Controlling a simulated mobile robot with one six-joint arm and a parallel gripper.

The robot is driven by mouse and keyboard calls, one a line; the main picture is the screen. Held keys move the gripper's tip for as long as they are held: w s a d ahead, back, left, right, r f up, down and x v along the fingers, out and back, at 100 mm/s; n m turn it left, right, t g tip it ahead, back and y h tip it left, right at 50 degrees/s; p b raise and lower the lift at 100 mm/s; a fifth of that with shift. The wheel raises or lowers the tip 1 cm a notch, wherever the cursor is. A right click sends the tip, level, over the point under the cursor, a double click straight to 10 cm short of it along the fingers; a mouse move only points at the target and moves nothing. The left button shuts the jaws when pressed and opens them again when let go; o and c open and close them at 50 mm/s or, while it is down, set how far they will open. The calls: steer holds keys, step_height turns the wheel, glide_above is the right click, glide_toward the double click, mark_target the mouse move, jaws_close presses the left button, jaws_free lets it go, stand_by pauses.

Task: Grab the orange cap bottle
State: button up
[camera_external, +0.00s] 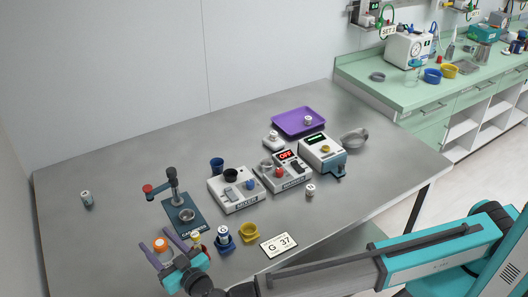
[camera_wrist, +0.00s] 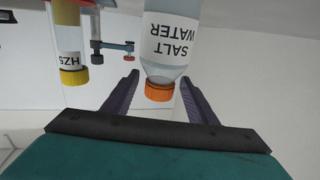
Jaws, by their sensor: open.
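The orange cap bottle (camera_wrist: 172,73) is clear, with a white label reading SALT WATER. It shows upside down in the wrist view, with its orange cap (camera_wrist: 160,91) between the two purple fingers of my gripper (camera_wrist: 159,77). A gap shows between the cap and each finger. In the external view, the orange cap (camera_external: 160,244) shows between the open fingers of my gripper (camera_external: 162,243); the bottle's body is mostly hidden there. I cannot tell how deep the bottle sits between the fingers.
A yellow-capped bottle (camera_wrist: 70,45) labelled HZS stands close beside the orange one. A blue holder with a small bottle (camera_external: 222,235), a yellow cup (camera_external: 249,231) and a stand (camera_external: 182,208) are nearby. The left front of the grey table (camera_external: 100,240) is clear.

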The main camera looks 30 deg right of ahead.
steer(key=shift+p+x, duration=0.3)
steer(key=shift+x, duration=1.3)
steer(key=shift+r, duration=0.1)
jaws_close()
